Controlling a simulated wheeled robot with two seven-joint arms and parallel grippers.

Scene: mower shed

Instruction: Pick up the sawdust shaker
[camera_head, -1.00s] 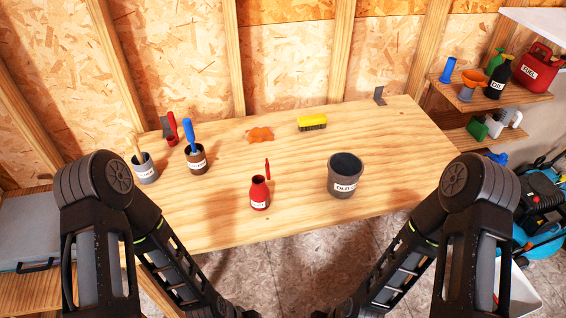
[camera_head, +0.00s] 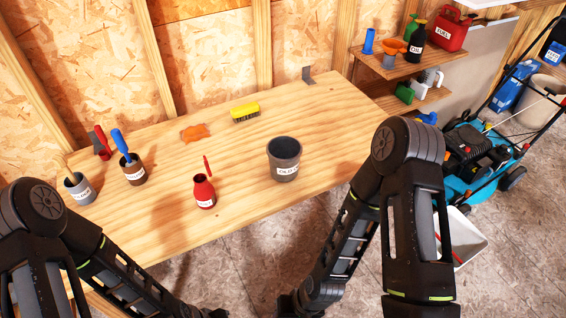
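I cannot pick out a thing marked as a sawdust shaker; several labels are too small to read. A red bottle (camera_head: 204,191) with a white label stands upright near the front of the wooden workbench (camera_head: 235,205), with a small red stick-like thing (camera_head: 207,165) just behind it. A dark grey pot (camera_head: 284,159), its label only partly readable as "OLD", stands to its right. Both my arms reach down to the bottom edge, in front of the bench. My gripper fingers do not show.
A grey can (camera_head: 79,190) and a brown can (camera_head: 133,171) stand at the bench's left. An orange cloth (camera_head: 195,133) and a yellow brush (camera_head: 245,112) lie behind. A shelf (camera_head: 385,65) holds oil and fuel containers. A mower (camera_head: 470,150) stands at right.

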